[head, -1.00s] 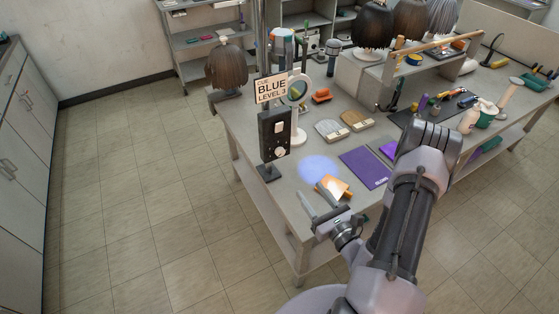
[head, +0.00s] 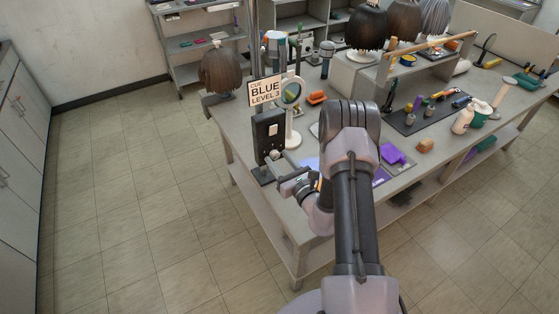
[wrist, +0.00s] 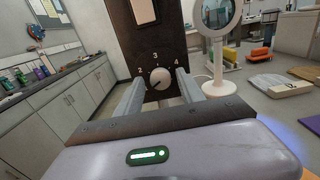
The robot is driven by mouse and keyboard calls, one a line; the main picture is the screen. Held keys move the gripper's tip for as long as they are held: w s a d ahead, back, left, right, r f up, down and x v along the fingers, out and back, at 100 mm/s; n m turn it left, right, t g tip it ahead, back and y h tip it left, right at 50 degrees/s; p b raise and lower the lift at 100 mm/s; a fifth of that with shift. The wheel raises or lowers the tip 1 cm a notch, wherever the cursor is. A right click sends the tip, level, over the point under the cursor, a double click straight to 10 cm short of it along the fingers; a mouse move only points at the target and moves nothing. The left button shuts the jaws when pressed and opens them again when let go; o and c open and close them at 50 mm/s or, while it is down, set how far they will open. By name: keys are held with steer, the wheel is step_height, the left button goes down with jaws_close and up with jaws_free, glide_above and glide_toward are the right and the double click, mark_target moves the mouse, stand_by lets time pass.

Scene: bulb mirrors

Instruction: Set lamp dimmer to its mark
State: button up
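The lamp dimmer is a black upright box (head: 268,135) on a stand at the table's left corner. A sign (head: 265,90) above it reads BLUE LEVEL 3. In the wrist view its round pale knob (wrist: 160,78) sits under the marks 2, 3 and 4, with 3 at the top. The knob's dark pointer line seems to slant to the lower left, away from 3. My gripper (wrist: 158,95) is open, its two fingers left and right of the knob with gaps on both sides. In the head view my gripper (head: 285,178) is just in front of the dimmer's lower part.
A round mirror on a white stand (head: 293,138) is close to the dimmer's right. A white light panel (wrist: 145,11) is above the knob. Behind are an orange item (head: 316,97) and a wig head (head: 221,70). My arm hides part of the table. Floor to the left is clear.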

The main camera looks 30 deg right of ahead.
jaws_close()
steer(key=shift+m, duration=0.3)
steer(key=m+p, duration=0.1)
steer(key=m, duration=0.3)
steer(key=shift+m+p, duration=0.35)
steer(key=shift+m, duration=0.05)
steer(key=m+p, duration=0.1)
steer(key=m, duration=0.4)
steer(key=shift+d, duration=0.1)
steer(key=m+p, duration=0.2)
steer(key=m, duration=0.4)
steer(key=shift+f+m, duration=0.1)
steer(key=shift+m, duration=0.3)
steer(key=m+p, duration=0.1)
steer(key=m, duration=0.5)
steer(key=shift+f, duration=0.1)
steer(key=shift+m, duration=0.4)
